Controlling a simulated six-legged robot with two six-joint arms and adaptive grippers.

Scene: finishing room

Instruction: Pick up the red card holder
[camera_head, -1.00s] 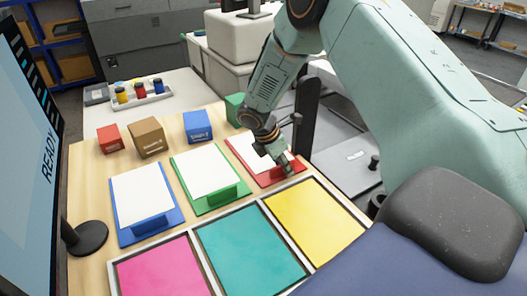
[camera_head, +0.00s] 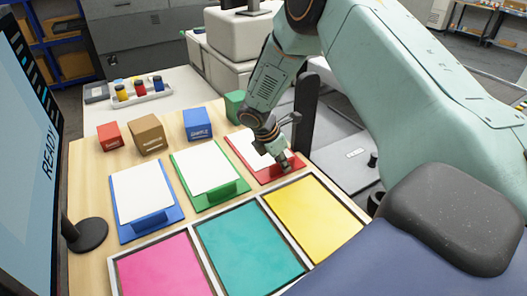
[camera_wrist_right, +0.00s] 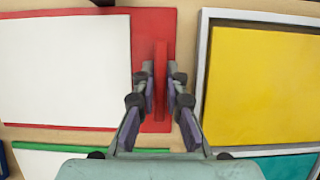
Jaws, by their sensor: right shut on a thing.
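The red card holder (camera_head: 279,174) lies flat at the right end of the row of holders, with a white card on it. In the right wrist view its red base (camera_wrist_right: 153,22) shows, and a thin red upright tab stands between my fingers. My right gripper (camera_head: 281,158) reaches down to the holder's near edge. In the wrist view my right gripper (camera_wrist_right: 160,88) has a finger on each side of the tab, shut on it. The holder appears to rest on the table. My left gripper is not in view.
A green holder (camera_head: 213,201) and a blue holder (camera_head: 155,229) lie to the left. In front are yellow (camera_head: 315,218), teal (camera_head: 250,250) and pink (camera_head: 165,277) panels in a frame. Several small boxes stand behind, including a brown one (camera_head: 147,136). A monitor (camera_head: 30,150) stands at left.

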